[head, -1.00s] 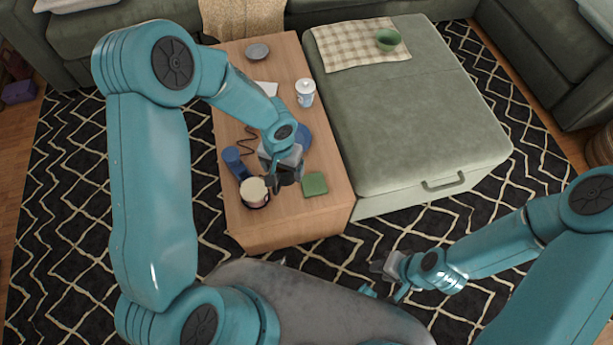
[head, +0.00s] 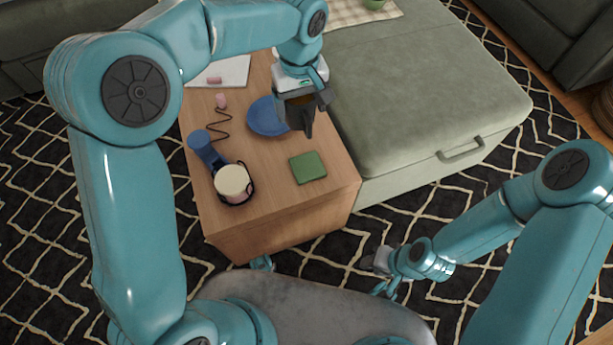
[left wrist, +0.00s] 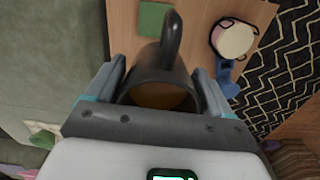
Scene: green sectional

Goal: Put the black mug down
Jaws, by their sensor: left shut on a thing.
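The black mug (head: 299,112) is in my left gripper (head: 300,98), whose fingers are shut on it in the head view. In the left wrist view, the mug (left wrist: 160,75) sits between the two fingers (left wrist: 158,92), its handle pointing away from the wrist and brown contents showing inside. It appears held above the wooden table (head: 265,195), by the right edge of the blue plate (head: 262,118). The green square coaster (head: 307,167) lies nearer me on the table. My right gripper (head: 380,274) is low beyond the table's front right corner; its jaws are unclear.
White paper (head: 228,70) and a pink item (head: 221,100) lie farther back. The green ottoman (head: 430,95) adjoins the right edge. Bare wood surrounds the coaster.

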